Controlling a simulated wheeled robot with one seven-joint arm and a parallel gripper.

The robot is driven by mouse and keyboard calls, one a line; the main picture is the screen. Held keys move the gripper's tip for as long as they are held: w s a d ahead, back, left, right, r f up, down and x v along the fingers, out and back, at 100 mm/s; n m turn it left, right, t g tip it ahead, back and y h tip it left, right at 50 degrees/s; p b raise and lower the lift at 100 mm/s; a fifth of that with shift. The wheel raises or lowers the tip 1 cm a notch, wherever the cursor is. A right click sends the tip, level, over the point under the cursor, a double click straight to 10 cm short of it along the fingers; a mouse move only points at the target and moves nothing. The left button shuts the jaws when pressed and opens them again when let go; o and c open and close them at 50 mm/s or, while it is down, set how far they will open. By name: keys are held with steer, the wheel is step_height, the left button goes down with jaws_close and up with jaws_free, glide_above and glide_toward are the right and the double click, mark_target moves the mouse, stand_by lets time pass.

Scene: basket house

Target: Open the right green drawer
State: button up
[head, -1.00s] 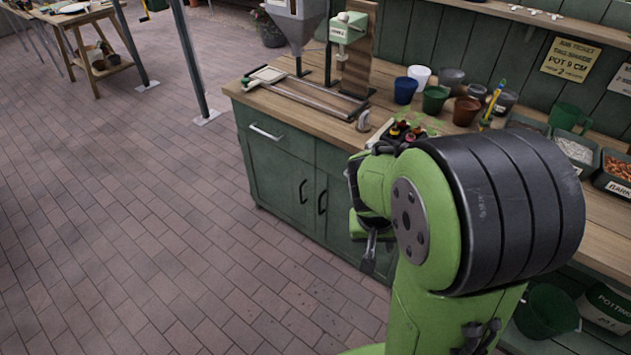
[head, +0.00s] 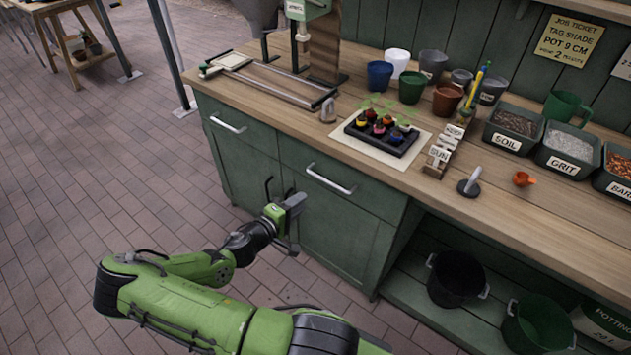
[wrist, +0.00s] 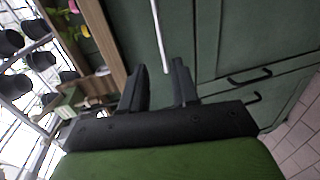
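The right green drawer (head: 338,189) is shut under the wooden worktop. Its silver bar handle (head: 330,180) shows on its front, and as a pale bar in the wrist view (wrist: 159,35). My gripper (head: 292,217) is in front of the cabinet, below and left of that handle. In the wrist view my gripper (wrist: 158,68) has its two dark fingers apart with nothing held. The bar's near end appears in line with the gap between the fingers. I cannot tell how far off it is.
The left drawer (head: 222,137) with its own silver handle is shut. Dark door handles (wrist: 250,76) sit below the drawers. The worktop holds a seedling tray (head: 382,136), pots and bins. An open shelf (head: 425,290) with buckets is at right. Brick floor at left is clear.

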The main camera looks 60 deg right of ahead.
mark_target(328, 182)
steer(key=b+x, duration=0.2)
steer(key=x, duration=1.2)
steer(key=shift+s+d+f+b, duration=0.2)
steer(key=shift+d+b, duration=0.05)
steer(key=shift+b, duration=0.05)
jaws_close()
